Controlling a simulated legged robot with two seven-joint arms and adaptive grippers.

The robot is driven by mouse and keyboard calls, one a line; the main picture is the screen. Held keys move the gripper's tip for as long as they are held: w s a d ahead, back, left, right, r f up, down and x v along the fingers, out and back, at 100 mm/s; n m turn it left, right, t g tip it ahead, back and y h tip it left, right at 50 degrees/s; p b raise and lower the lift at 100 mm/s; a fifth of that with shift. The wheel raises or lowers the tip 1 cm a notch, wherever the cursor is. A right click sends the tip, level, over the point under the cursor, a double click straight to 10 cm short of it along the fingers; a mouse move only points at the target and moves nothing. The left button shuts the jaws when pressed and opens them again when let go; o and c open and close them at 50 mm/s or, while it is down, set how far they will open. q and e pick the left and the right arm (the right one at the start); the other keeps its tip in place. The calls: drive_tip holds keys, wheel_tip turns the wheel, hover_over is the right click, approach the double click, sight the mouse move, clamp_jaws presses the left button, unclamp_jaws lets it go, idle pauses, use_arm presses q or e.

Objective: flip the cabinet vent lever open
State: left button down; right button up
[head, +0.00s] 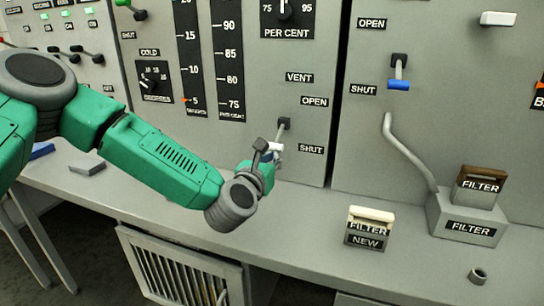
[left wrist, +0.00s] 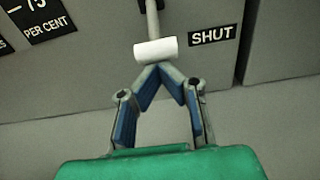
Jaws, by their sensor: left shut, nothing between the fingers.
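The vent lever has a white handle (head: 275,147) on a grey stem, hung from a dark slot in the panel between the OPEN and SHUT labels, under the VENT label. It points down, level with the SHUT label. In the left wrist view the white handle (left wrist: 155,50) lies across the stem's lower end. My left gripper (head: 264,150) is at the handle. Its blue-padded fingers (left wrist: 161,68) are shut and empty, with tips meeting just below the handle. Whether they touch it, I cannot tell. My right gripper is not in view.
A blue-handled lever (head: 399,84) is on the panel to the right, above a bent pipe (head: 404,150). A NEW FILTER block (head: 369,229) and a filter holder (head: 467,219) with a brown-topped filter (head: 480,186) stand on the counter. The counter's front middle (head: 300,225) is clear.

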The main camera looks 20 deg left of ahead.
use_arm(q)
wheel_tip(320, 180, up, 8)
drive_tip(key=s+g+p, duration=0.1)
drive_tip(key=g+p, duration=0.5)
drive_tip(key=p, duration=0.9)
drive_tip(key=shift+f+g, duration=0.15)
drive_tip(key=shift+g, duration=0.25)
drive_tip(key=shift+s, duration=0.1)
drive_tip(key=shift+r+p, duration=0.45)
drive_tip(key=shift+r, duration=0.4)
drive_tip(key=shift+f, duration=0.15)
